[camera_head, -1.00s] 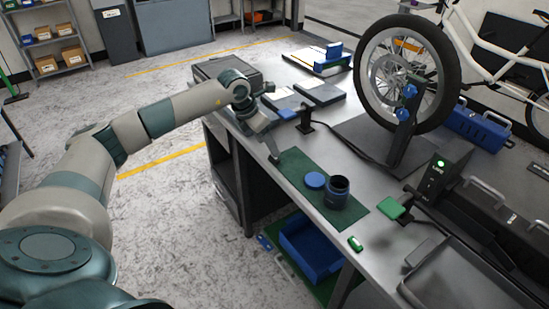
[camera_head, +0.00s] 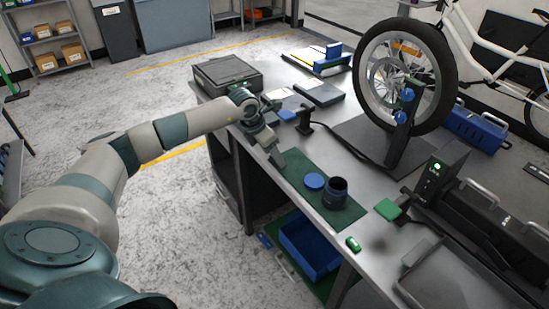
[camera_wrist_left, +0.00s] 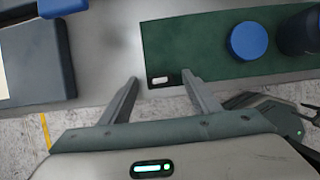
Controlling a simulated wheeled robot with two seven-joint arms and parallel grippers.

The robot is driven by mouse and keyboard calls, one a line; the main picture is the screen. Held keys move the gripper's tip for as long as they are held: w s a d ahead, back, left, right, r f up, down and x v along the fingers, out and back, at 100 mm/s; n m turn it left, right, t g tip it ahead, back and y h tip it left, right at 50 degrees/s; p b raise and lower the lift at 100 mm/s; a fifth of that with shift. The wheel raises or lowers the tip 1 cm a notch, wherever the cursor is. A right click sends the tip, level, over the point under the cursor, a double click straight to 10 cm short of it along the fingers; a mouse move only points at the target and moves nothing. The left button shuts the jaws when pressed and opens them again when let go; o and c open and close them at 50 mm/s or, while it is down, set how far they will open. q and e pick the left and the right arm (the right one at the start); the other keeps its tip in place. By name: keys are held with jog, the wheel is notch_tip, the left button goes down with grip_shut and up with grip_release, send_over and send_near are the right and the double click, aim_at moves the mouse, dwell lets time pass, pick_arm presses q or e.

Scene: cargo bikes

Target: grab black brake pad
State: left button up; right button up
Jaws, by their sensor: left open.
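A small dark piece with a pale face (camera_wrist_left: 160,81) lies at the near left corner of the green mat (camera_wrist_left: 200,50) in the left wrist view. It may be the black brake pad, but it is too small to be sure. My left gripper (camera_wrist_left: 160,77) is open, with one fingertip on each side of this piece in that view; whether they touch it I cannot tell. In the head view my left gripper (camera_head: 277,160) is over the left end of the green mat (camera_head: 325,205), and the piece cannot be made out there.
A blue lid (camera_head: 315,181) and a dark jar (camera_head: 335,192) stand on the mat, right of the gripper. A wheel on a stand (camera_head: 405,75) rises behind. A black case (camera_head: 228,75) is at the bench's far left. A blue bin (camera_head: 310,247) sits below the bench.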

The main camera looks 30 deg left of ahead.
pick_arm(q)
jog(key=shift+w+f, duration=0.1)
jog(key=shift+f, duration=0.15)
pick_arm(e)
jog(key=shift+s, duration=0.2)
pick_arm(q)
jog(key=shift+c, duration=0.3)
jog(key=c, duration=1.1)
jog(key=shift+r, duration=0.15)
pick_arm(e)
jog(key=shift+w, duration=0.1)
